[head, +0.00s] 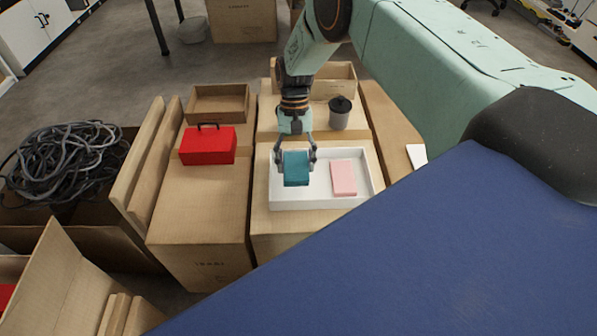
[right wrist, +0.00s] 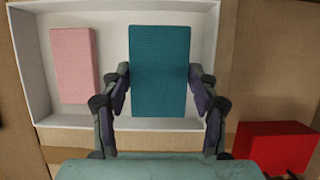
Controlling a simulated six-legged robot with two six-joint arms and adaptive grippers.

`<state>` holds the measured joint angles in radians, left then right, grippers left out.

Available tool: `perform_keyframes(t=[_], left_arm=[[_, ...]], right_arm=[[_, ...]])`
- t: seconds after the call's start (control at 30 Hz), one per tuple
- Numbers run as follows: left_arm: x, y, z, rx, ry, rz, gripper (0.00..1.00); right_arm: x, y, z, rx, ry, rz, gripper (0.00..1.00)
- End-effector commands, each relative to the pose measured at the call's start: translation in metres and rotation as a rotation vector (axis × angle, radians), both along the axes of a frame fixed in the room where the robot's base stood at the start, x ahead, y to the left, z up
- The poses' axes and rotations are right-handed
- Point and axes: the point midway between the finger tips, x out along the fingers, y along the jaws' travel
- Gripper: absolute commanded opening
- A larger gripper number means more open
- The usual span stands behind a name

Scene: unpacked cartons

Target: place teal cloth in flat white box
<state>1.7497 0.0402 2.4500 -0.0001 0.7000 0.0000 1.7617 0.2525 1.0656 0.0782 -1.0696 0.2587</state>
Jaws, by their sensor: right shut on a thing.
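The teal cloth (head: 296,169) is a folded block held between the fingers of my right gripper (head: 296,160). In the right wrist view the cloth (right wrist: 160,70) sits between both fingers of the gripper (right wrist: 160,88). The flat white box (head: 325,203) lies on a carton, and the cloth is over its left part in the head view. I cannot tell whether the cloth touches the box floor. A pink folded cloth (head: 344,178) lies in the right part of the box. My left gripper is not in view.
A red box with a handle (head: 208,145) stands on the carton to the left. A dark-lidded grey canister (head: 340,113) stands behind the white box. An open empty carton (head: 218,103) is behind the red box. Coiled black cable (head: 62,170) fills a carton at far left.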

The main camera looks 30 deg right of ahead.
Motion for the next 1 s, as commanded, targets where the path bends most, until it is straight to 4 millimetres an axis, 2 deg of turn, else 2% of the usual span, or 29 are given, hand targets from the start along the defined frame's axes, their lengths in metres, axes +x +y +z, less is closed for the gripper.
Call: perform_keyframes(t=[0.33,0.77,0.8,1.0], left_arm=[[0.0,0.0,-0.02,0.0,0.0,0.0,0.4],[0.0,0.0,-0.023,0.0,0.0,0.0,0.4],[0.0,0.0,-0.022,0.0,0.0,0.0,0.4],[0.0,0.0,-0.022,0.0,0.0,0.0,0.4]], right_arm=[[0.0,-0.001,-0.041,-0.001,-0.002,-0.001,0.34],[0.0,-0.001,-0.046,0.0,-0.002,-0.002,0.34],[0.0,-0.001,-0.045,0.0,-0.002,-0.002,0.64],[0.0,-0.001,-0.044,0.0,-0.002,-0.002,0.81]])
